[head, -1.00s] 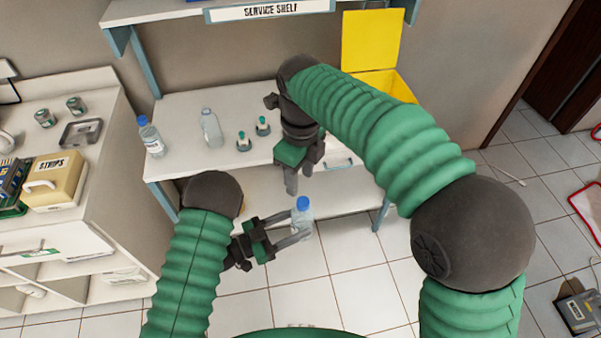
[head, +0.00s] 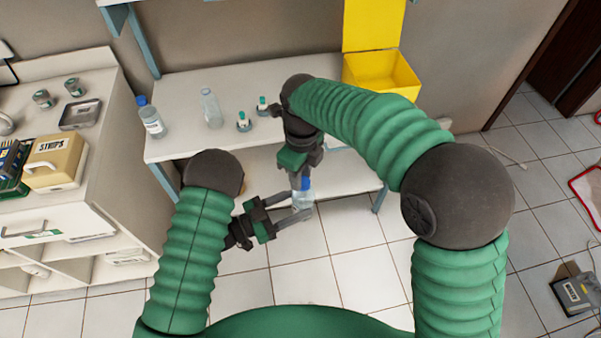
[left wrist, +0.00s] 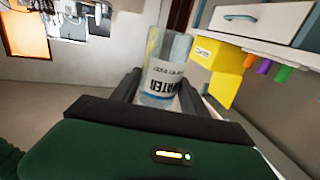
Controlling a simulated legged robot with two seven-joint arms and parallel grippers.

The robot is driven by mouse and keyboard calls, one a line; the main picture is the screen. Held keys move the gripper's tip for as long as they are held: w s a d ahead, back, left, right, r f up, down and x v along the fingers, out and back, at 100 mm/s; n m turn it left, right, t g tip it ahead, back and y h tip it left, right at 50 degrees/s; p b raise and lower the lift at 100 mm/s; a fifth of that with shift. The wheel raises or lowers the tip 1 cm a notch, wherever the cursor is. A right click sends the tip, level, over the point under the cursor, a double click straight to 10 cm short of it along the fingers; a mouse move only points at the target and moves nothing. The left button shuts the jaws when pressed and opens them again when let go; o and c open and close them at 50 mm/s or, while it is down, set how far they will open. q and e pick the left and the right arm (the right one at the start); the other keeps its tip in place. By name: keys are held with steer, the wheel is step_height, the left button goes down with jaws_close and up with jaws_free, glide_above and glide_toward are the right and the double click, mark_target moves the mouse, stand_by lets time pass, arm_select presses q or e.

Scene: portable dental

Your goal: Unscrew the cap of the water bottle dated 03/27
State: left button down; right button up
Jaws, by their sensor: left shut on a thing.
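A clear water bottle with a blue cap (head: 304,184) is held by my left gripper (head: 293,216) in front of the table. In the left wrist view the bottle (left wrist: 163,78) stands between the two fingers, its "WATER" label upside down in the picture. The date cannot be read. My right gripper (head: 300,183) points down from above, with its fingertips at the cap and partly covering it. Whether its fingers are closed on the cap cannot be made out.
On the table (head: 180,140) stand a labelled blue-capped bottle (head: 151,118), a clear bottle (head: 211,108) and two small vials (head: 243,121). A yellow bin (head: 385,72) is behind my right arm. A side counter (head: 95,150) is at left. Open floor lies below.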

jaws_close()
